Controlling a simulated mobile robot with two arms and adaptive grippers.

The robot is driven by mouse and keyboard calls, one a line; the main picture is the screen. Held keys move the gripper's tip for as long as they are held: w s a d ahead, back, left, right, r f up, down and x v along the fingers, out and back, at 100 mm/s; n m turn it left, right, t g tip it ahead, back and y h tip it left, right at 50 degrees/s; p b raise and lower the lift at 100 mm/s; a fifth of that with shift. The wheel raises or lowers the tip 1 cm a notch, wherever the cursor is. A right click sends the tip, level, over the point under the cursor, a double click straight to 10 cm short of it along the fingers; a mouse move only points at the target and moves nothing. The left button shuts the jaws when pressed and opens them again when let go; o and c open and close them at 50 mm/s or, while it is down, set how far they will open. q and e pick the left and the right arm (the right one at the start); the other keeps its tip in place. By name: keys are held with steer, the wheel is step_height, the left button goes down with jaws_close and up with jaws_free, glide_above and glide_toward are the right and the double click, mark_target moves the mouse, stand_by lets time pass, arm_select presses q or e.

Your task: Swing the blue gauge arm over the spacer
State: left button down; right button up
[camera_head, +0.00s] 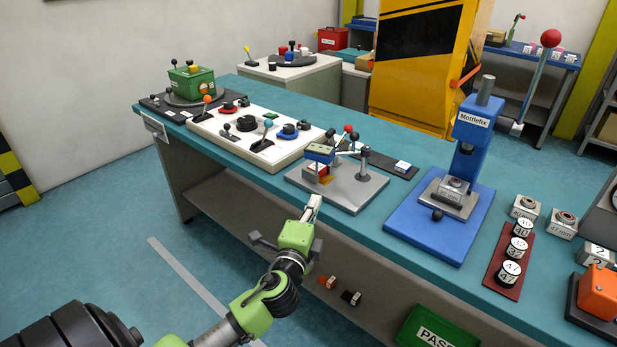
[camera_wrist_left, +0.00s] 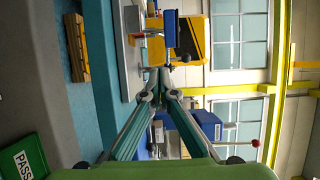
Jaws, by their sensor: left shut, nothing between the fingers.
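The gate mechanism's grey plate (camera_head: 352,192) lies on the teal bench near its front edge. The blue gauge arm (camera_head: 318,156) is at the plate's back left, with an olive top; a blue piece that looks like it shows in the left wrist view (camera_wrist_left: 170,28). A small red and white block (camera_head: 317,169), perhaps the spacer, sits low beneath the arm, partly hidden. Posts with red-tipped and dark levers stand to its right. My left gripper (camera_head: 315,203) is shut and empty, just in front of the plate's front edge, apart from the arm. Its closed fingertips (camera_wrist_left: 163,72) show in the wrist view.
A blue Mottlefix press (camera_head: 470,135) stands to the right. A white control panel (camera_head: 258,150) with knobs and levers lies to the left. A red tray (camera_head: 510,262) with several labelled weights is at the far right. A green PASS bin (camera_head: 437,330) is below the bench.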

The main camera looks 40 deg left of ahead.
arm_select(q)
steer(key=p, duration=0.1)
glide_toward(317, 173)
steer(key=w+r, duration=0.1)
steer(key=w+d, duration=0.1)
steer(key=w+d+r, duration=0.1)
steer(key=w, duration=0.1)
steer(key=shift+w+d+r, duration=0.1)
steer(key=shift+d+r, duration=0.1)
steer(key=shift+r, duration=0.15)
steer(key=w+a, duration=0.2)
steer(key=a, duration=0.1)
steer(key=shift+f+p, duration=0.15)
steer(key=shift+p, duration=0.25)
steer(key=shift+w+a, duration=0.15)
steer(key=shift+a, duration=0.25)
steer(key=shift+w+a, duration=0.15)
steer(key=shift+a, duration=0.15)
steer(key=w+a+b, duration=0.2)
steer(key=a, duration=0.1)
steer(key=shift+w+a+f, duration=0.1)
steer(key=shift+w+a, duration=0.15)
steer(key=shift+w, duration=0.05)
steer(key=shift+s, duration=0.1)
